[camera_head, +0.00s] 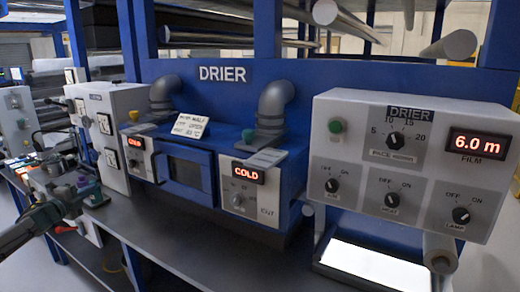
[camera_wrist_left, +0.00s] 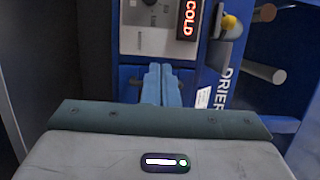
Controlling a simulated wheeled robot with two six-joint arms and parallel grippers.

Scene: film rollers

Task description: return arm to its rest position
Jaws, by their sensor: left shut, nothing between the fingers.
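My left gripper (camera_head: 92,192) is at the left of the head view, low beside the blue drier, with the arm coming in from the left edge. In the left wrist view its two blue fingers (camera_wrist_left: 161,86) are pressed together with nothing between them. They point toward the drier front (camera_wrist_left: 150,38), which shows sideways with a red COLD display (camera_wrist_left: 188,17). I cannot tell from the head view how far the fingers are from the drier or whether they touch it. My right gripper is in neither view.
The blue drier (camera_head: 310,80) fills the middle, with two grey elbow pipes and COLD displays. Its control panel (camera_head: 410,160) at right has several knobs, a green button and a "6.0 m" display. A lit white plate (camera_head: 372,264) lies below. The dark bench (camera_head: 170,245) in front looks mostly clear.

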